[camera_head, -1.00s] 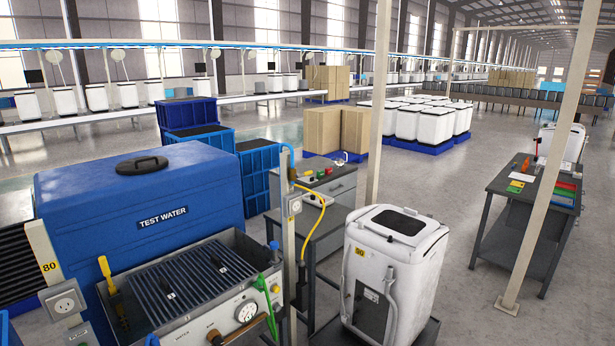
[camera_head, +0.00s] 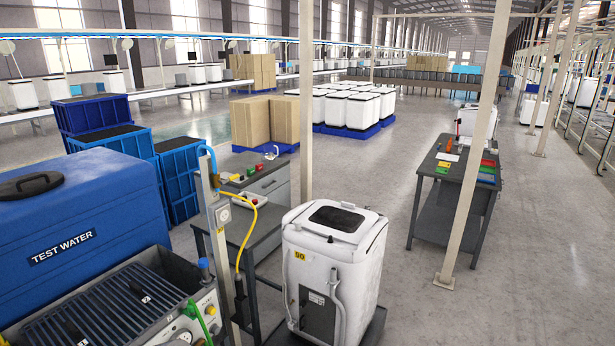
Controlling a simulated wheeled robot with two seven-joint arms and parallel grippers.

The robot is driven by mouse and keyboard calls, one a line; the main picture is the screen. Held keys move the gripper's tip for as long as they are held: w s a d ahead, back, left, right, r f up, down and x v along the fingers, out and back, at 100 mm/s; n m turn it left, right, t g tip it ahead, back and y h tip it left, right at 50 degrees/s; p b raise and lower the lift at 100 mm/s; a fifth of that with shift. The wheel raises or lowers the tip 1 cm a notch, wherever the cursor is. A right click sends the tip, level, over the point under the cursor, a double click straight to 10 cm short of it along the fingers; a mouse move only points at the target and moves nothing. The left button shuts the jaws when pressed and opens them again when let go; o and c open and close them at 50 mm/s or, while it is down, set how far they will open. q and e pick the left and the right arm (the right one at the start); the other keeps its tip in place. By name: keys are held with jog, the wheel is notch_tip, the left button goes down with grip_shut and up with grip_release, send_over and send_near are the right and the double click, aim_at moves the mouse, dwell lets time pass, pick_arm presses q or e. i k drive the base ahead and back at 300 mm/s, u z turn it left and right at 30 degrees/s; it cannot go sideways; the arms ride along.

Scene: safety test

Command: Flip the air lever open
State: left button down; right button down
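An upright metal post (camera_head: 219,230) stands between the test station and the white washing machine (camera_head: 334,265). A blue air hose (camera_head: 207,152) curves over its top, and a yellow hose (camera_head: 252,225) hangs from its upper part. A small yellow fitting shows at the top of the post; I cannot tell for sure whether it is the air lever or how it is set. A green handle or hose (camera_head: 199,318) shows at the right edge of the grey slatted basin (camera_head: 165,262). Neither of my grippers is in view.
A blue tank (camera_head: 115,205) marked TEST WATER stands at left, with blue crates (camera_head: 177,185) behind it. A grey bench (camera_head: 270,184) is behind the post. A dark worktable (camera_head: 427,226) and a pale column (camera_head: 470,190) stand at right.

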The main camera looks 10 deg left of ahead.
aim_at(236, 176)
jog(key=z, duration=0.4)
jog(key=i, duration=1.45)
jog(key=u, duration=0.75)
jog(key=i, duration=0.45)
jog(key=u, duration=0.25)
